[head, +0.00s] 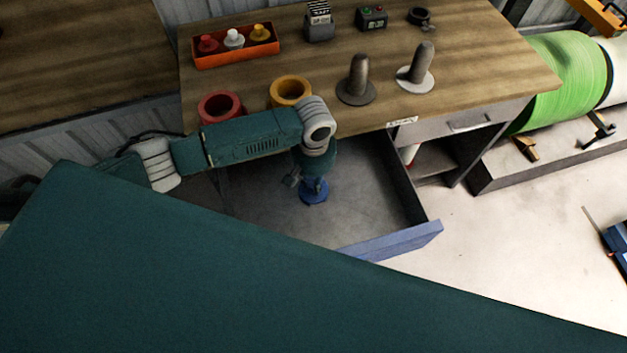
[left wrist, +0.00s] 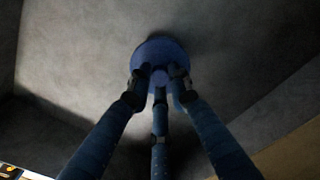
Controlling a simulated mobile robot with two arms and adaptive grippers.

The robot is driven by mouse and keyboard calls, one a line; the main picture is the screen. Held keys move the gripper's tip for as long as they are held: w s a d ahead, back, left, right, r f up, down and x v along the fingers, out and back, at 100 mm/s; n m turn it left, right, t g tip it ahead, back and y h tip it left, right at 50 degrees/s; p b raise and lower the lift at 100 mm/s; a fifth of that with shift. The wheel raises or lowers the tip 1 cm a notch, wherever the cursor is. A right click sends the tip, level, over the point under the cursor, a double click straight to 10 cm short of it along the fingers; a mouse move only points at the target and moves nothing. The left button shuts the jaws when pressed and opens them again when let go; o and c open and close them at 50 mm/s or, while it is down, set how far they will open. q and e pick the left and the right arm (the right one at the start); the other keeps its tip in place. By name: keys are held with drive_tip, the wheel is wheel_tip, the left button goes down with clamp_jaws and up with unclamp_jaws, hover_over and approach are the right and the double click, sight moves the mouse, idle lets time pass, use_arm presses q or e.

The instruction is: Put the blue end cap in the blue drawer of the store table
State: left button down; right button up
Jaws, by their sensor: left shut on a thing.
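The blue end cap (head: 314,198) is a round disc with a raised middle; it also shows in the left wrist view (left wrist: 160,50). My left gripper (head: 313,187) points down inside the outline of the open drawer, with its fingers shut on the cap's middle (left wrist: 160,80). The blue drawer (head: 395,243) of the store table is pulled out, with a blue front and a bare grey floor. I cannot tell whether the cap touches that floor. My teal body hides the drawer's near left part. My right gripper is not in view.
The wooden store table (head: 470,75) holds an orange tray (head: 237,57) with three caps, a red ring (head: 219,107), a yellow ring (head: 290,91) and two grey spindles (head: 357,78). A green roll (head: 562,80) lies at right.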

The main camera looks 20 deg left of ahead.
use_arm(q)
drive_tip(key=c, duration=1.6)
unclamp_jaws()
drive_tip(key=shift+f, duration=0.1)
wheel_tip(320, 180, up, 12)
drive_tip(key=shift+r, duration=0.15)
